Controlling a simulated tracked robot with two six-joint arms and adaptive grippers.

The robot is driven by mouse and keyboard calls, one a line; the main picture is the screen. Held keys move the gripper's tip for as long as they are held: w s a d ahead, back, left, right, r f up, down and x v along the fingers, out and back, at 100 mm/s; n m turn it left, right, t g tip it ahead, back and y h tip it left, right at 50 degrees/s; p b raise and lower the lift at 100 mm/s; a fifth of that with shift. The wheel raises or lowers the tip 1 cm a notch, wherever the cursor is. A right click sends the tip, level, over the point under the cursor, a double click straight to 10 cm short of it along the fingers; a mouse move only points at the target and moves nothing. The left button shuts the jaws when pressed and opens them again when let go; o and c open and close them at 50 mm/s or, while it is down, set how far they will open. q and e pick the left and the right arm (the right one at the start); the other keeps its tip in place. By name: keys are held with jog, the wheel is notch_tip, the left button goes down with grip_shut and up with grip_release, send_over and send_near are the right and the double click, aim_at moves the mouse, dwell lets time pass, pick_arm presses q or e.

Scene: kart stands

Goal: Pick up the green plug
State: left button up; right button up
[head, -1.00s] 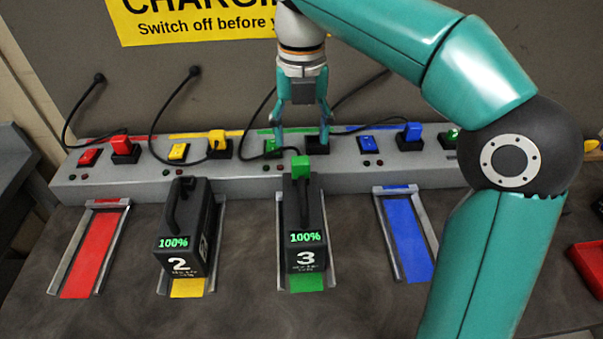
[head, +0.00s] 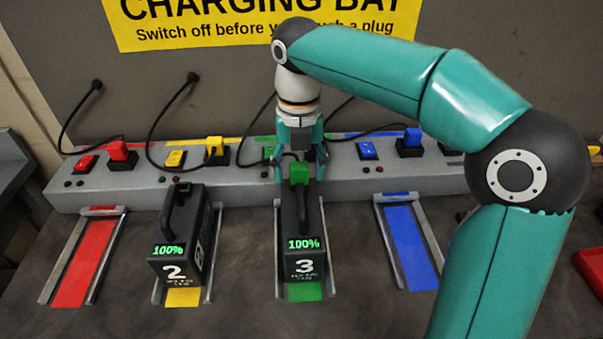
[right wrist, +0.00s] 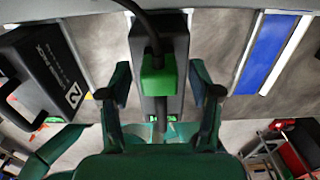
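The green plug (head: 299,173) stands on the upper rear end of the black battery marked 3 (head: 303,222), which shows 100%. My right gripper (head: 299,166) comes down just behind the plug in the head view, fingers spread on either side of it. In the right wrist view the plug (right wrist: 158,78) lies between the two open fingers (right wrist: 160,90), with a gap on both sides. A black cable runs from the plug toward the top of that view. My left gripper is not in view.
The grey charging strip (head: 110,188) with coloured switches runs along the back. Battery 2 (head: 179,235) stands on the yellow lane to the left. The red lane (head: 85,262) and blue lane (head: 411,245) are empty. A red tray (head: 590,268) is at the right edge.

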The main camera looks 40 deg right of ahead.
grip_shut()
